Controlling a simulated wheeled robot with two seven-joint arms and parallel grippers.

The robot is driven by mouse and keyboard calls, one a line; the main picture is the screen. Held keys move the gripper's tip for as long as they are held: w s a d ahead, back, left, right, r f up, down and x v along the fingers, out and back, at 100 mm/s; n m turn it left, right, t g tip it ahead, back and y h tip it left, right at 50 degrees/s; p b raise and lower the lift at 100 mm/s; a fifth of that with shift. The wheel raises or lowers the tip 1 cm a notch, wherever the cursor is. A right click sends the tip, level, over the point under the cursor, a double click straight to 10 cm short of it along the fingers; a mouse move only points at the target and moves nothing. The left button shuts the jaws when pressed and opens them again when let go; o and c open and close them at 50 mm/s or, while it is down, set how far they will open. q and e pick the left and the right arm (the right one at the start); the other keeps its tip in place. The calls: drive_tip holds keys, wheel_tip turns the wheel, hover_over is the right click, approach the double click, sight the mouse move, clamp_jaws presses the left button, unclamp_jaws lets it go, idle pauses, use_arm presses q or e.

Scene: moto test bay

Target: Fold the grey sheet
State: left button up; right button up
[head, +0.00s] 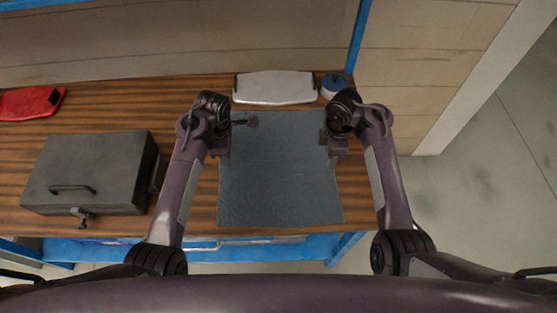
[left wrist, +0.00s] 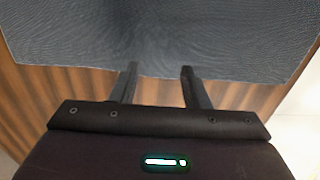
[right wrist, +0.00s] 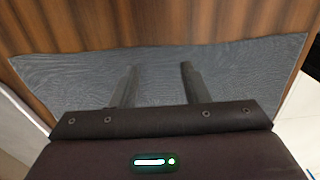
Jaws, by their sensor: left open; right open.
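The grey sheet (head: 280,180) lies spread out flat on the wooden table, its near edge close to the table's front edge. My left gripper (head: 248,122) is open and empty at the sheet's far left part. In the left wrist view its fingertips (left wrist: 160,68) are at an edge of the sheet (left wrist: 160,35), with bare wood beside it. My right gripper (head: 325,138) is open at the sheet's right edge. In the right wrist view its fingertips (right wrist: 158,67) are over the sheet (right wrist: 80,75), near one edge. I cannot tell whether either gripper touches the cloth.
A white flat case (head: 275,87) and a blue and white round container (head: 333,85) stand behind the sheet. A dark grey toolbox (head: 88,172) stands left of my left arm, and a red item (head: 30,102) lies at the far left. Bare wood (head: 195,215) shows left of the sheet.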

use_arm(q)
drive_tip(key=shift+w+f, duration=0.15)
drive_tip(key=shift+f, duration=0.4)
drive_tip(key=shift+w+f, duration=0.15)
drive_tip(key=shift+f, duration=0.35)
use_arm(e)
drive_tip(key=shift+w+f, duration=0.2)
drive_tip(key=shift+f, duration=0.35)
drive_tip(key=shift+w+f, duration=0.15)
drive_tip(key=shift+f, duration=0.35)
use_arm(q)
drive_tip(key=shift+f, duration=0.15)
use_arm(e)
drive_tip(key=shift+f, duration=0.15)
use_arm(q)
drive_tip(key=shift+s, duration=0.25)
use_arm(e)
drive_tip(key=shift+s, duration=0.25)
use_arm(q)
drive_tip(key=shift+w, duration=0.1)
use_arm(e)
drive_tip(key=shift+w, duration=0.1)
